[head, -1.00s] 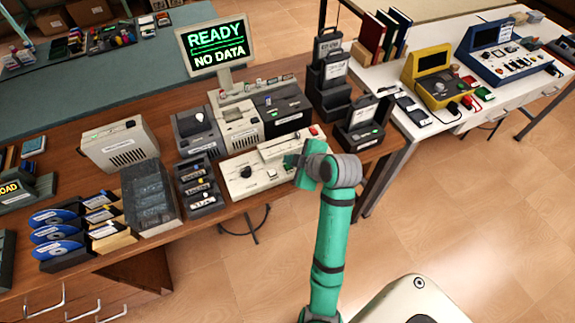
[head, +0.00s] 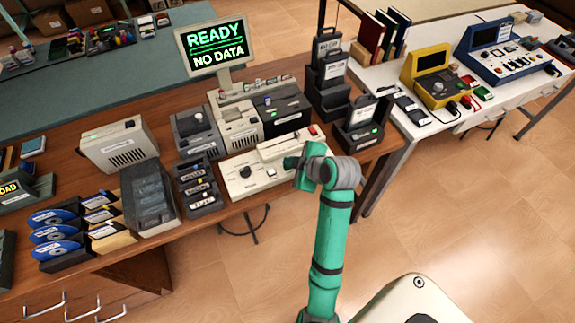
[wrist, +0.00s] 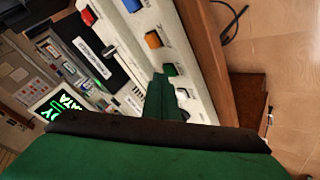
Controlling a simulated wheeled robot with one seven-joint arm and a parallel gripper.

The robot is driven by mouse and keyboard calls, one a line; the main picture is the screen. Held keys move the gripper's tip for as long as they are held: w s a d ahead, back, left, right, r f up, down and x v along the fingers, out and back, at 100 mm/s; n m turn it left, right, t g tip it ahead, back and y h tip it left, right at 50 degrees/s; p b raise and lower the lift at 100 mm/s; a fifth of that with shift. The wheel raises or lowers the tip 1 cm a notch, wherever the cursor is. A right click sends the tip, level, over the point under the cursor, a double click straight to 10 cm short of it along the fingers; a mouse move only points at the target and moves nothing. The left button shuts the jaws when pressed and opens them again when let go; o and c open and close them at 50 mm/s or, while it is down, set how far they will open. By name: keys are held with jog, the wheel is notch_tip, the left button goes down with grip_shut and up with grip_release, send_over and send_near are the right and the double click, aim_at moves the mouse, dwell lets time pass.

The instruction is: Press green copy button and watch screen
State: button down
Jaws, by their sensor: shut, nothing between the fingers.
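The screen (head: 216,46) stands at the back of the wooden bench and reads "READY" and "NO DATA" in the head view. The pale control panel (head: 240,187) lies in front of it, with a dark knob. In the wrist view a green button (wrist: 170,69) sits in a row on the panel with an orange button (wrist: 153,40) and a blue button (wrist: 132,5). My gripper (wrist: 160,82) is shut and empty, its tips over the panel right beside the green button. I cannot tell whether they touch it. In the head view my gripper (head: 291,162) partly hides the panel's right part.
A dark card holder (head: 361,135) stands just right of my gripper. Grey and black devices (head: 240,122) stand behind the panel. A dark rack (head: 198,187) is on its left. A white table with yellow and blue consoles is at right. The floor in front is clear.

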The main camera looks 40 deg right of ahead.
jog(key=shift+w+f, duration=0.2)
jog(key=shift+w, duration=0.05)
jog(key=shift+a, duration=0.2)
jog(key=shift+s+d+r, duration=0.3)
jog(key=shift+s+r, duration=0.2)
jog(key=shift+r, duration=0.35)
jog(key=shift+a, duration=0.1)
jog(key=shift+w+r, duration=0.2)
jog(key=shift+r, duration=0.75)
jog(key=shift+w+r, duration=0.15)
jog(key=shift+r, duration=0.8)
jog(key=shift+s+r, duration=0.35)
jog(key=shift+r, duration=0.25)
